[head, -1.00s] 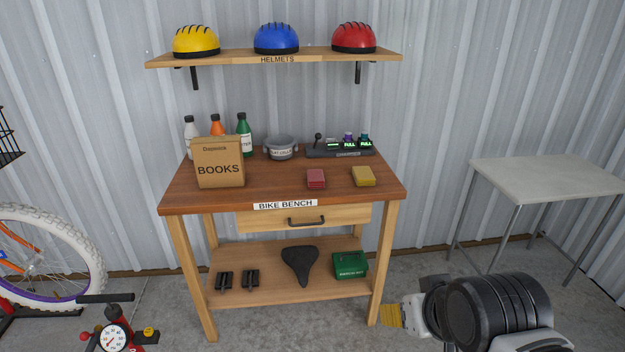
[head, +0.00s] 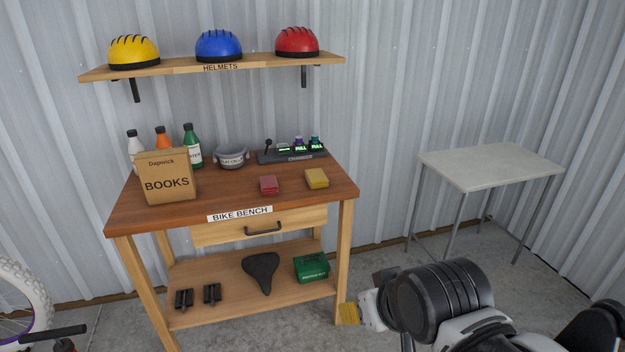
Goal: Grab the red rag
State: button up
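A folded red rag (head: 269,185) lies flat on the wooden top of the bike bench (head: 235,198), near the front and right of the middle. A folded yellow rag (head: 317,178) lies just to its right, apart from it. My arm shows at the lower right of the head view, well below and to the right of the red rag. My gripper (head: 350,313) is at the arm's left end, beside the bench's front right leg. Only a small yellowish part of it shows, and its fingers cannot be made out.
A BOOKS box (head: 168,177), bottles and a grey bowl (head: 231,156) stand left and behind. A charger (head: 291,152) stands at the back right. A helmet shelf (head: 215,66) hangs above. A pale table (head: 490,165) is right. The bench front around the red rag is clear.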

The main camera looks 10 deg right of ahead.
aim_at(268, 184)
jog(key=i+j+u, duration=0.15)
jog(key=i, duration=0.25)
jog(key=i+j+u, duration=0.1)
jog(key=i+j, duration=0.25)
jog(key=i+j+u, duration=0.15)
jog(key=i, duration=0.35)
jog(key=i+j+u, duration=0.15)
jog(key=i, duration=0.3)
